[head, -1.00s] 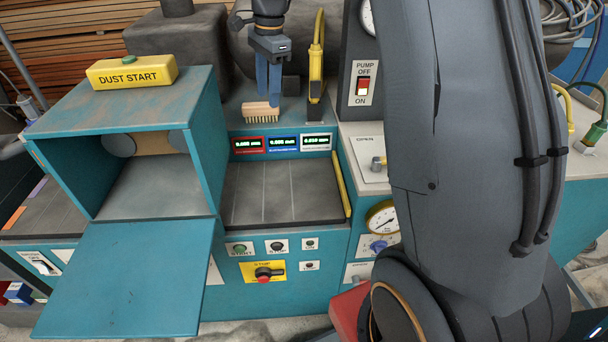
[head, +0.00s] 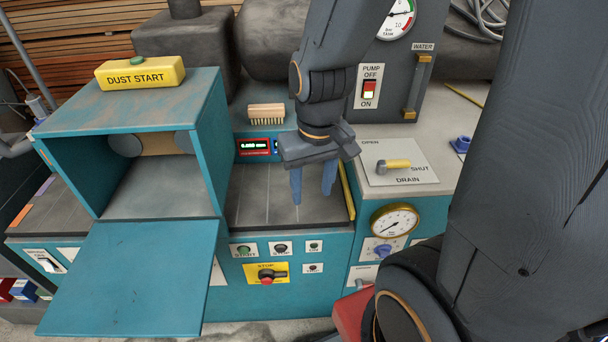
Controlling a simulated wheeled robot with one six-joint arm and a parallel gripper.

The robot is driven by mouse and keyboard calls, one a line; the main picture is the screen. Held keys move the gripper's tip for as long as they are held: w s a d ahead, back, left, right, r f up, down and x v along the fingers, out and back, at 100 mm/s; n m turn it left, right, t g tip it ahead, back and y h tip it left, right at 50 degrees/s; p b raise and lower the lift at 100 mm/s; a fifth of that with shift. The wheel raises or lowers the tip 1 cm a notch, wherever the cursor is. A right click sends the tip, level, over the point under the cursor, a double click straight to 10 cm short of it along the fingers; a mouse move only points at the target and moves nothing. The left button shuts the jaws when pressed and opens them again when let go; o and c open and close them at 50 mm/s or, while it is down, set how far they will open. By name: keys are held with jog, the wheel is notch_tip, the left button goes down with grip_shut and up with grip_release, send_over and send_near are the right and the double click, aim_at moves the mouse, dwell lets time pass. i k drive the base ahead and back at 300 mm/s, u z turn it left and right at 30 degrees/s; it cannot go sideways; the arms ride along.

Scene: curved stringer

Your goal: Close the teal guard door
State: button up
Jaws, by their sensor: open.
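The teal guard door (head: 135,280) hangs open from the lower front edge of the teal guard box (head: 130,98). It slopes down toward the front left, with its flat inner face up. The box stands open and its grey inside shows. My gripper (head: 312,190) is open and empty, its two blue fingers pointing down over the grey tiled tray to the right of the door. It is clear of the door, with the box's right wall to its left.
A yellow dust start box (head: 140,73) sits on the guard box. A brush (head: 267,114) lies behind my gripper. A panel with buttons and a red-and-black stop switch (head: 266,275) is right of the door. A drain lever (head: 393,165) and gauge (head: 395,221) stand further right.

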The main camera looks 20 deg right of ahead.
aim_at(130, 279)
jog(key=u, duration=0.9)
jog(key=k, duration=0.4)
jog(key=u, duration=0.5)
